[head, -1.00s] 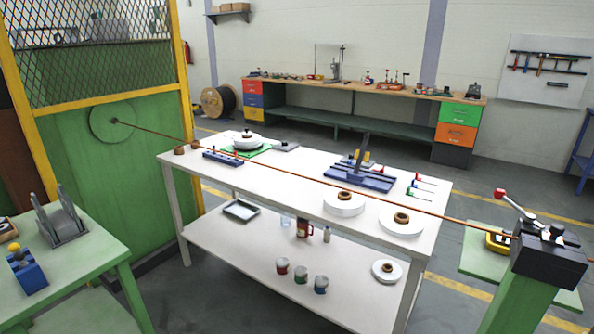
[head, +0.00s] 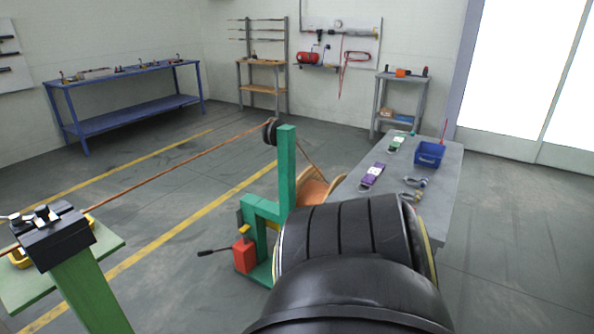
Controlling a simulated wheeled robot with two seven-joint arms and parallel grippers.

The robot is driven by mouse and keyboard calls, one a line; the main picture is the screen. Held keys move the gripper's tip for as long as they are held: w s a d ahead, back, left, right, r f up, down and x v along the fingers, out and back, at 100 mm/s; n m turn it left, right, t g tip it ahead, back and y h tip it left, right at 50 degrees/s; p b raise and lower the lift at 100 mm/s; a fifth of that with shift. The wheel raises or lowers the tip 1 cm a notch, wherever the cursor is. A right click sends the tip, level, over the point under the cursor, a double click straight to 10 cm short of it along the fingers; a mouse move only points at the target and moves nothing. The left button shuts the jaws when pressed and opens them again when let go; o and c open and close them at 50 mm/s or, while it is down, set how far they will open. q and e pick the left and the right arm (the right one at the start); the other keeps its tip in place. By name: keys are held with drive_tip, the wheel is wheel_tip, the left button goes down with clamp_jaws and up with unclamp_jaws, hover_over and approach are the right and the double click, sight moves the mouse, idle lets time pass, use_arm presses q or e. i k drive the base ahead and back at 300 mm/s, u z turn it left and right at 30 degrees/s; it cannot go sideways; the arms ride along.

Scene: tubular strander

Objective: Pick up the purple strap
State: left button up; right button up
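The purple strap (head: 373,174) lies folded in a small bundle on the grey table (head: 438,188) at the right of the head view. A metal-looking end shows at its lower left. It lies left of a blue bin (head: 429,154) and is not hidden. Neither of my grippers is in view, so nothing shows of what they hold.
A green strap (head: 397,143) and metal shackles (head: 414,188) share the table. A large black rounded form hides the table's near left part. A green stand (head: 287,175) with a red jack (head: 244,254) and a copper spool (head: 316,188) stand left. Floor is clear at right.

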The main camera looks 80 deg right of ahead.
sight(374, 173)
drive_tip(key=z, duration=2.7)
drive_tip(key=i, duration=0.85)
